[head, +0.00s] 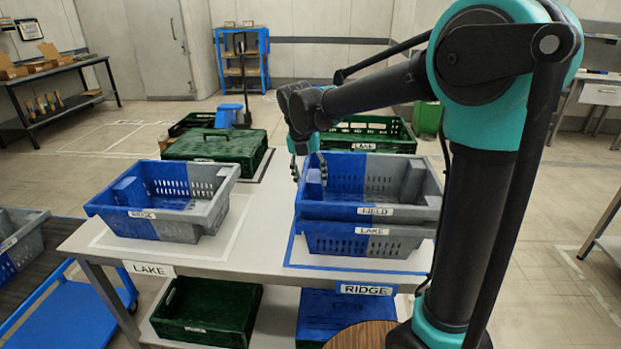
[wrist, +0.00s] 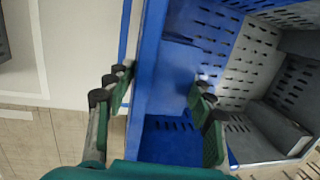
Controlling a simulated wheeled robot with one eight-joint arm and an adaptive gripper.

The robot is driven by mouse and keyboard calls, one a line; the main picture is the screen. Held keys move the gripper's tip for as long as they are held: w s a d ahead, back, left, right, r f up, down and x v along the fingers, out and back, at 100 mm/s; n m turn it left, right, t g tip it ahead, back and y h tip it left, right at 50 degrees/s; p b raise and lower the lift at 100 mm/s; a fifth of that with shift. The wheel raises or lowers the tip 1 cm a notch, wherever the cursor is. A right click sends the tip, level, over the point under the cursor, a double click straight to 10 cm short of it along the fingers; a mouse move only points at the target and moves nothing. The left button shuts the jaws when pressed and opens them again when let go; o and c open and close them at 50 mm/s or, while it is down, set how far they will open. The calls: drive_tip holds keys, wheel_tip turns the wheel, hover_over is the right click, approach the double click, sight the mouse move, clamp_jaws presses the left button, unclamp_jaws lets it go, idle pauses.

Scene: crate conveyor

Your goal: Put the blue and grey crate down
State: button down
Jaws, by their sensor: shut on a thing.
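My gripper (head: 308,170) is shut on the left blue wall of a blue and grey crate marked FIELD (head: 412,212). In the wrist view my gripper (wrist: 160,100) has fingers on both sides of that crate's blue wall (wrist: 150,62). The FIELD crate is level, directly above a similar blue and grey crate marked LAKE (head: 405,246). The two look stacked, but I cannot tell whether the lower one bears all the weight. The lower crate stands inside a blue outline on the table, above a RIDGE sign (head: 366,289).
Another blue and grey crate, marked RIDGE (head: 180,228), stands at the table's (head: 262,258) left, by a LAKE sign (head: 149,269). A green lidded crate (head: 215,146) and an open green crate (head: 405,143) stand behind. A green crate (head: 205,328) sits on the lower shelf.

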drive_tip(key=shift+f, duration=0.55)
drive_tip(key=c, duration=0.6)
unclamp_jaws()
wheel_tip(320, 180, up, 13)
drive_tip(key=s+a, duration=0.1)
drive_tip(key=shift+s+a, duration=0.2)
drive_tip(key=shift+a, duration=0.15)
